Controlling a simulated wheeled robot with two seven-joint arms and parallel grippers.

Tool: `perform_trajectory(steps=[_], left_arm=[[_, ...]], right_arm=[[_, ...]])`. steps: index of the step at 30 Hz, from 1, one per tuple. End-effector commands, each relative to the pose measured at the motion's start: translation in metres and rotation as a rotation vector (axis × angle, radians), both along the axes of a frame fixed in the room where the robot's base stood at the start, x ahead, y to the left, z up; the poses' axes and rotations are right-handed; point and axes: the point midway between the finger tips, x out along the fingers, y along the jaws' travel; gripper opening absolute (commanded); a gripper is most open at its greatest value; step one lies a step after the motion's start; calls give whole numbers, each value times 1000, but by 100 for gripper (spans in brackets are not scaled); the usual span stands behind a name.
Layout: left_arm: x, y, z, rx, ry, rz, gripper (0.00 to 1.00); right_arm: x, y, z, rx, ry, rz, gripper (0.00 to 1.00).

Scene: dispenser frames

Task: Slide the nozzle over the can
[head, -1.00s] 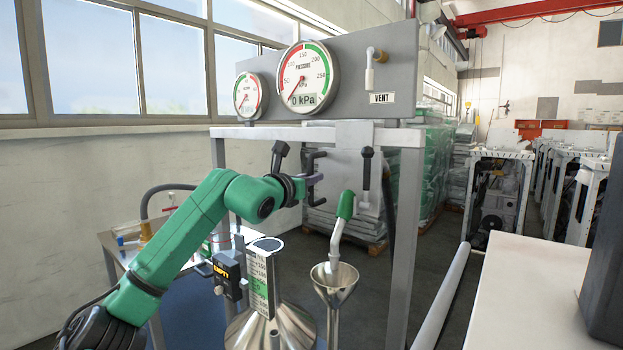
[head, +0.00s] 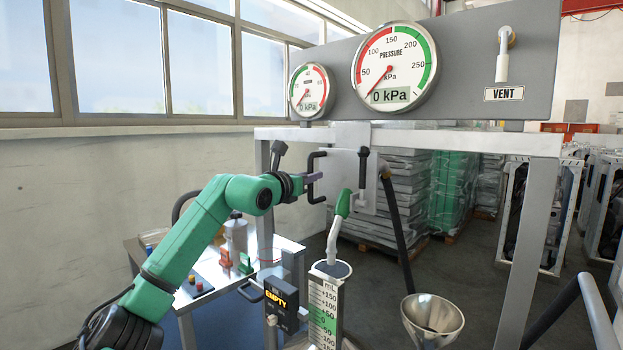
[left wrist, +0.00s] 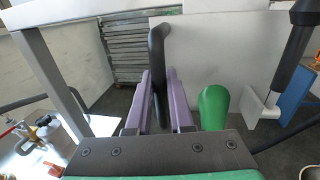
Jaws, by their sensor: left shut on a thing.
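The nozzle (head: 342,204) has a green grip and a grey bent spout. It hangs below a light carriage plate (head: 345,165) under the frame's top rail. The can (head: 323,312) stands below, with a tall scaled neck and an open mouth. The spout's lower end overlaps the mouth in the head view; I cannot tell whether it is above or inside. My left gripper (head: 314,178) is shut on the plate's black handle (head: 317,160). In the left wrist view, the handle (left wrist: 158,50) is between purple fingers, and the nozzle's green grip (left wrist: 214,108) is to the right.
A metal funnel (head: 432,325) sits right of the can. A black box marked EMPTY (head: 281,302) is beside the can's neck. Frame posts (head: 535,230) stand to the right. A side table (head: 205,285) with small items is behind my left arm.

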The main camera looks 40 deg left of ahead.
Motion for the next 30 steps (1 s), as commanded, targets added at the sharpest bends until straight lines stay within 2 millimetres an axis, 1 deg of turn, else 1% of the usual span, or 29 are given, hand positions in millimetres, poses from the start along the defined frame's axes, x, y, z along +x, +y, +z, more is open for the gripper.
perform_trajectory(steps=[13,14,15,16,25,28,30], left_arm=[[1,-1,-2,-1,5,-2,0],[1,-1,-2,-1,5,-2,27],[1,-1,-2,-1,5,-2,43],[1,-1,-2,-1,5,-2,50],[0,-1,-3,-1,6,-2,50],[-6,-1,-7,1,6,0,50],[-16,-3,-10,2,7,1,50]], right_arm=[[0,-8,0,-11,0,-1,50],[0,-8,0,-11,0,-1,50],[0,-8,0,-11,0,-1,50],[0,-8,0,-11,0,-1,50],[0,-8,-1,-11,0,-1,50],[0,-8,-9,-10,0,0,50],[0,-7,-21,-10,0,0,50]])
